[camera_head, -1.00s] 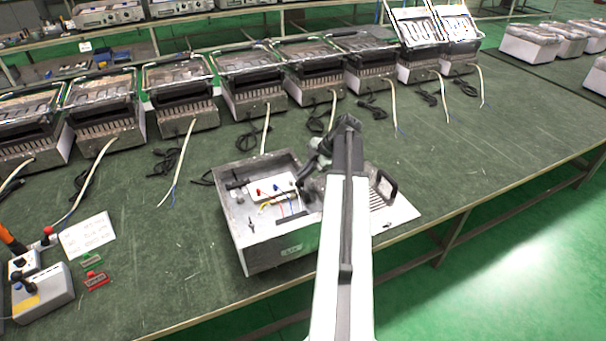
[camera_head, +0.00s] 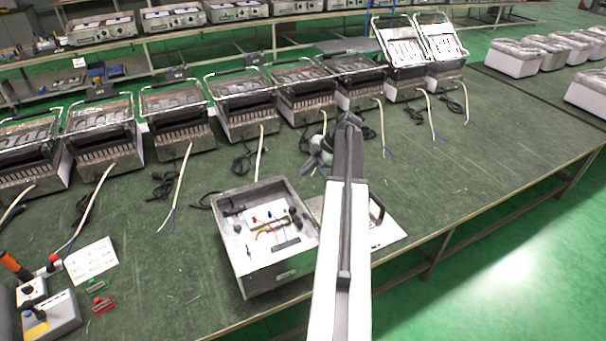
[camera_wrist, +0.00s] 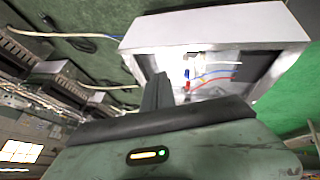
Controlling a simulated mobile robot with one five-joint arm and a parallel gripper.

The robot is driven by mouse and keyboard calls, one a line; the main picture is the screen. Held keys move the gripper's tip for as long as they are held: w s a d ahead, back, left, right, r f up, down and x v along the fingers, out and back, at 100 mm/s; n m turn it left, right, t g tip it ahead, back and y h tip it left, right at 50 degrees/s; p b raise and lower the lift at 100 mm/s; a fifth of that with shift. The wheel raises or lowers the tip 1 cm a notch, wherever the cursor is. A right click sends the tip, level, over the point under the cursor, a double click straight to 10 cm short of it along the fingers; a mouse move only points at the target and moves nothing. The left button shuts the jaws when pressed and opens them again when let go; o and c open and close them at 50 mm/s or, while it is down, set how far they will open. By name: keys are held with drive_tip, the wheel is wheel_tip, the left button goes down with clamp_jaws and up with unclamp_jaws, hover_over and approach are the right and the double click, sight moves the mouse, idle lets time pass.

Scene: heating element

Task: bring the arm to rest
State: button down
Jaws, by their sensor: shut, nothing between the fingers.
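My arm (camera_head: 345,230) reaches up the middle of the head view. My gripper (camera_head: 316,158) is at its far end, seen small and partly behind the arm, beyond the back right corner of an open metal box (camera_head: 240,262). In the wrist view the dark fingers (camera_wrist: 158,93) are together with nothing between them. They point toward the open box (camera_wrist: 215,28), which shows behind them, apart as far as I can tell. The fingertips are hard to make out in the head view.
The box holds wires and red and blue terminals. A flat plate with a handle (camera_head: 378,208) lies to its right, partly behind my arm. Grill units (camera_head: 245,105) with loose cables line the back of the green bench (camera_head: 470,180). A control box (camera_head: 52,318) stands front left.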

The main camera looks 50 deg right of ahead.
drive_tip(key=shift+a+f, duration=0.1)
drive_tip(key=shift+a, duration=0.05)
drive_tip(key=w+a+n+g+y, duration=0.1)
drive_tip(key=w+a+n, duration=0.1)
drive_tip(key=w+a, duration=0.55)
drive_tip(key=w+a+n+g, duration=0.1)
drive_tip(key=w+a, duration=0.3)
drive_tip(key=a, duration=0.7)
drive_tip(key=a+f+n+g, duration=0.2)
drive_tip(key=a, duration=2)
drive_tip(key=s+a+f+m+g+h, duration=0.15)
drive_tip(key=s+a+m, duration=0.3)
drive_tip(key=a, duration=0.75)
drive_tip(key=s+m+h, duration=0.1)
drive_tip(key=s+m, duration=0.1)
drive_tip(key=m, duration=0.3)
drive_tip(key=s+d+m+h, duration=0.1)
drive_tip(key=m, duration=0.3)
drive_tip(key=s+m+h, duration=0.1)
drive_tip(key=s+m, duration=0.1)
drive_tip(key=m, duration=0.3)
drive_tip(key=shift+s+d+f+m+h, duration=0.2)
drive_tip(key=shift+s+d+m+h, duration=0.1)
drive_tip(key=shift+d+m, duration=0.1)
